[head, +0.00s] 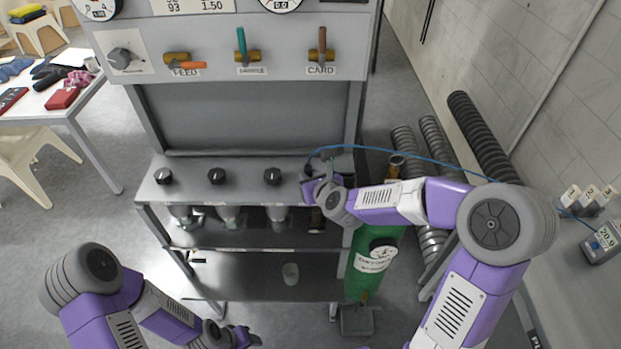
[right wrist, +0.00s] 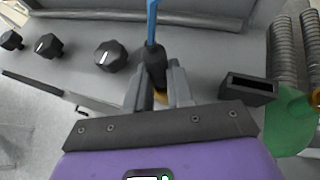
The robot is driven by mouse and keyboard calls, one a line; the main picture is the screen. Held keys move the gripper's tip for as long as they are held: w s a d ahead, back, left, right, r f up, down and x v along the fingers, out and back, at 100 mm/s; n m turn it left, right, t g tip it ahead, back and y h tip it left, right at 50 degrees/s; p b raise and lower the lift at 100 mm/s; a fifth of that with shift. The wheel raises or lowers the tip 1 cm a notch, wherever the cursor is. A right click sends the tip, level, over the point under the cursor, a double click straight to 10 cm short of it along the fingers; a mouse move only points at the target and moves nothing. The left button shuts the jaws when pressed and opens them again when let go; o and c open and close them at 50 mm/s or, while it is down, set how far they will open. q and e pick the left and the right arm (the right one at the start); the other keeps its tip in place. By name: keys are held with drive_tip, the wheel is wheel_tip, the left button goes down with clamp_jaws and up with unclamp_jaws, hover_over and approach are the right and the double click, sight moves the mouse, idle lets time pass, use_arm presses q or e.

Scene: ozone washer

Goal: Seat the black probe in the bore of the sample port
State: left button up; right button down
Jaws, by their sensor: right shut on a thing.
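The black probe (right wrist: 154,68) is between the fingers of my right gripper (right wrist: 156,84), with its blue cable rising from its top. In the head view my right gripper (head: 308,188) is at the right end of the grey shelf, shut on the probe (head: 309,171). A small brass-coloured part (right wrist: 160,98) shows between the fingers below the probe; I cannot tell whether it is the sample port. The bore is not clearly visible, nor is the probe's lower end. My left gripper (head: 246,337) is low at the bottom of the head view, away from the cabinet; its jaw opening is unclear.
Black knobs (head: 216,176) line the shelf left of my right gripper. A black slotted box (right wrist: 249,89) is just right of it. A green cylinder (head: 372,262) stands below my right forearm.

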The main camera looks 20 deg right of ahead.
drive_tip(key=c, duration=1.4)
unclamp_jaws()
drive_tip(key=shift+f, duration=0.1)
drive_tip(key=o, duration=0.4)
